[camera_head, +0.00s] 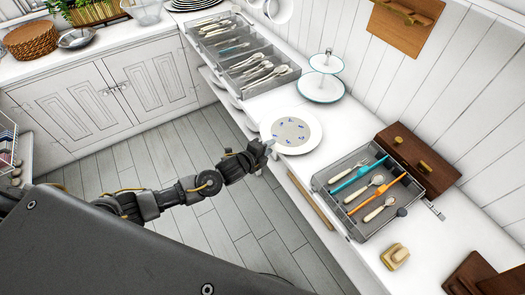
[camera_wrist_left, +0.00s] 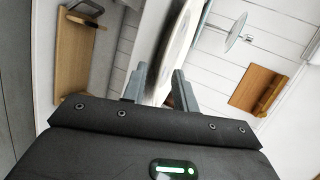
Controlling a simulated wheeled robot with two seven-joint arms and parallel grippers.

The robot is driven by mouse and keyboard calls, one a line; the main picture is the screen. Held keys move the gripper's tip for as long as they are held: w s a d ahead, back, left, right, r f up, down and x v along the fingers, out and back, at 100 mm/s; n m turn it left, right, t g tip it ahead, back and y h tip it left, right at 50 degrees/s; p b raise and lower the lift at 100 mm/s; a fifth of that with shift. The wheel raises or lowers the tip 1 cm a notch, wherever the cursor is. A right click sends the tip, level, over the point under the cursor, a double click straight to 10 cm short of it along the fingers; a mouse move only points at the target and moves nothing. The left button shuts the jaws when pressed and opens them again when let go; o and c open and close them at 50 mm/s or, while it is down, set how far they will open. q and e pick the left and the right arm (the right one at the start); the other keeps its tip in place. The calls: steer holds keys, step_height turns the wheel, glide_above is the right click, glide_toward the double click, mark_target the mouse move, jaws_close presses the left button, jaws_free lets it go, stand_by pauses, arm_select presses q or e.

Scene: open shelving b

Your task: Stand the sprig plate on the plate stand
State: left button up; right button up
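The sprig plate (camera_head: 290,131), white-rimmed with blue sprigs on a beige centre, appears flat near the counter's front edge. My left gripper (camera_head: 267,148) is at the plate's near-left rim. In the left wrist view the plate (camera_wrist_left: 177,45) shows nearly edge-on, with its rim between the two separated fingers of my left gripper (camera_wrist_left: 160,88); firm contact on both sides cannot be made out. A dark brown wooden piece (camera_head: 474,273), cut off at the lower right of the head view, may be the plate stand; I cannot tell. My right gripper is out of view.
A grey cutlery tray (camera_head: 402,212) and a brown wooden box (camera_head: 384,139) stand right of the plate. A two-tier stand (camera_head: 320,88) is behind it, and cutlery bins (camera_head: 283,82) lie beyond. The counter (camera_head: 453,240) has free room around a small wooden item (camera_head: 395,257).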

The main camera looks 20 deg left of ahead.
arm_select(q)
steer(key=b+v, duration=0.1)
steer(key=v, duration=0.9)
steer(key=shift+s, duration=0.2)
